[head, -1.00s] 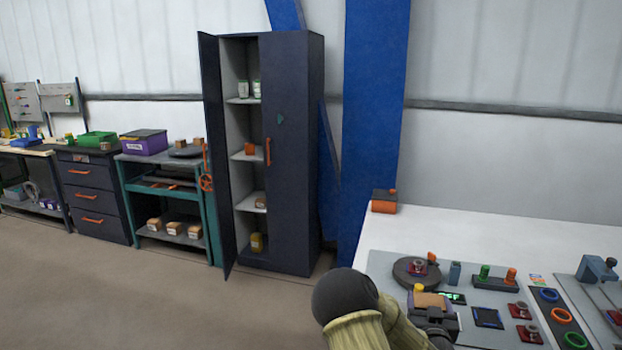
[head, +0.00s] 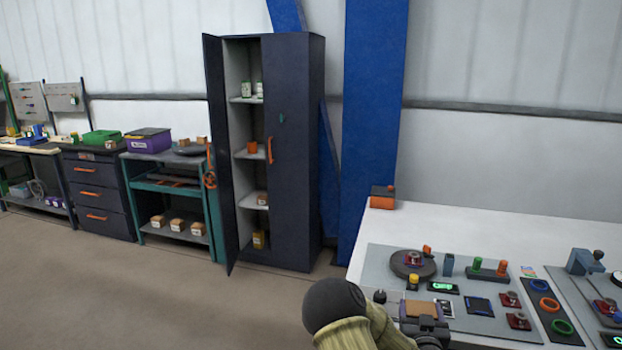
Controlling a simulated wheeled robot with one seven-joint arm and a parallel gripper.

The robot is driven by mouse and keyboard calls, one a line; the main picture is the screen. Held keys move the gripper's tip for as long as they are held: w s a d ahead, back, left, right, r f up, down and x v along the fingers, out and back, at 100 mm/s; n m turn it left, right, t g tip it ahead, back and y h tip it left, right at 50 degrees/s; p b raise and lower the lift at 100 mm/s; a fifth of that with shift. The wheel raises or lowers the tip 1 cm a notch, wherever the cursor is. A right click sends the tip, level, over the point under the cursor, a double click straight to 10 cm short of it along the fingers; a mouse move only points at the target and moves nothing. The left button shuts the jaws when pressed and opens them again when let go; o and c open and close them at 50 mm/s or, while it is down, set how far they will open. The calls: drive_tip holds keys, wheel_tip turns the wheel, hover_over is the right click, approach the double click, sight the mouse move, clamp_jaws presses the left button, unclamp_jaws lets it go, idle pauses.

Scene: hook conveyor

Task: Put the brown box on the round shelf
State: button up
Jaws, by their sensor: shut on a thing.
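A brown box (head: 422,308) is at the end of my arm, above the near left part of the control panel. My gripper (head: 425,322) is shut on it; its fingers are small and dark and partly hidden by my arm. A dark round disc (head: 193,151), which looks like the round shelf, lies on top of the teal bench (head: 165,157) to the left of the cabinet, far from my gripper. Small brown boxes stand beside or on it; I cannot tell which.
A white table (head: 450,224) carries the control panel (head: 385,262) with a dark turntable (head: 413,264), buttons and rings. A dark cabinet (head: 295,170) stands with its left door open. Drawers (head: 98,192) stand left of the bench. Open floor (head: 120,285) lies before them.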

drive_tip(key=s+a+f+n+y+p, duration=0.2)
drive_tip(key=s+a+f+p, duration=0.4)
drive_tip(key=s+a+f, duration=0.3)
drive_tip(key=a+f+y, duration=0.1)
drive_tip(key=a+f, duration=0.1)
drive_tip(key=a, duration=0.2)
drive_tip(key=shift+s+p, duration=0.2)
drive_tip(key=shift+p, duration=0.15)
drive_tip(key=s+f, duration=0.4)
drive_tip(key=f, duration=0.1)
drive_tip(key=shift+s+f, duration=0.2)
drive_tip(key=shift+w, duration=0.1)
